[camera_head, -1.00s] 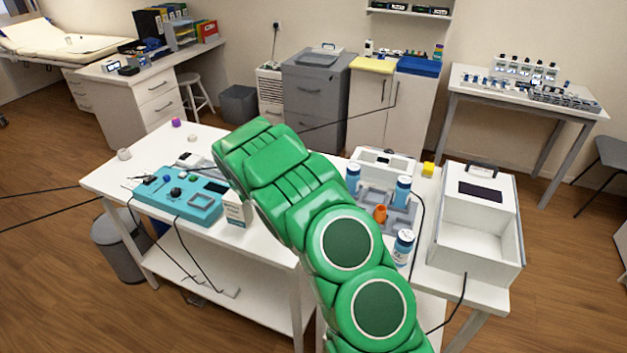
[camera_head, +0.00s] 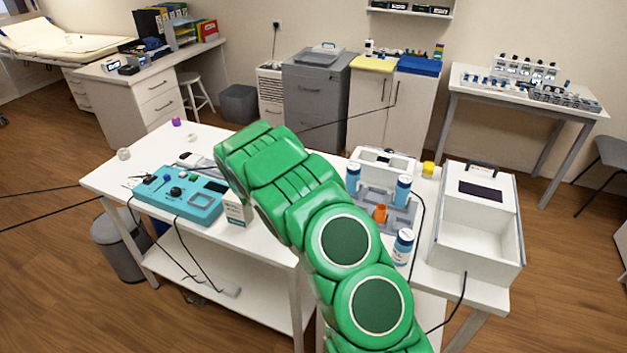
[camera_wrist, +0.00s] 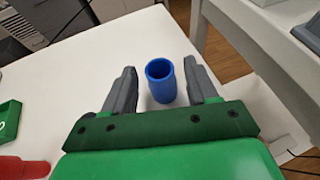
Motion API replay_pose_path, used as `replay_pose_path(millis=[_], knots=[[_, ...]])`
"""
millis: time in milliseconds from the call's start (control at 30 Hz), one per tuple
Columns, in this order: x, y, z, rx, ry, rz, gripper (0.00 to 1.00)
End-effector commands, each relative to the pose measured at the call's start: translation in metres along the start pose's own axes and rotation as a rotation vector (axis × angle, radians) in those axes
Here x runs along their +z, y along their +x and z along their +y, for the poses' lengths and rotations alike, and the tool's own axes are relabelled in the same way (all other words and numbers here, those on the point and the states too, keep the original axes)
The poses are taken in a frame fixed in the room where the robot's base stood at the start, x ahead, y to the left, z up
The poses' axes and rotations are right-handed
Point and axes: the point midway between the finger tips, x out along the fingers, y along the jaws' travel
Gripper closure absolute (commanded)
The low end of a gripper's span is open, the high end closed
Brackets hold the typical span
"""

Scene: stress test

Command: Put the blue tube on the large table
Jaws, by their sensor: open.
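The blue tube (camera_wrist: 160,86) stands upright with its open end up on a white surface in the wrist view. My gripper (camera_wrist: 160,72) is open, with one dark grey finger on each side of the tube and a visible gap on both sides. In the head view my green arm hides the gripper, and I cannot make out the blue tube there. The large white table (camera_head: 255,262) stands in front of me in the head view, with much of its top covered by my arm.
A green object (camera_wrist: 9,120) and a red one (camera_wrist: 22,169) lie left in the wrist view.

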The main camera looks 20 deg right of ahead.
Motion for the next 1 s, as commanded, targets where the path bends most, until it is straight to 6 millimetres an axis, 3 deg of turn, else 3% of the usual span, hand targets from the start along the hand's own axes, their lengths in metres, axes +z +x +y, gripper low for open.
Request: replay_pose_path(millis=[167,700,1000], knots=[[0.003,-0.013,0.001,0.002,0.001,-0.001,0.42],[0.002,-0.104,0.001,0.002,0.001,-0.001,0.42],[0.001,-0.121,0.000,0.000,0.001,0.001,0.42]])
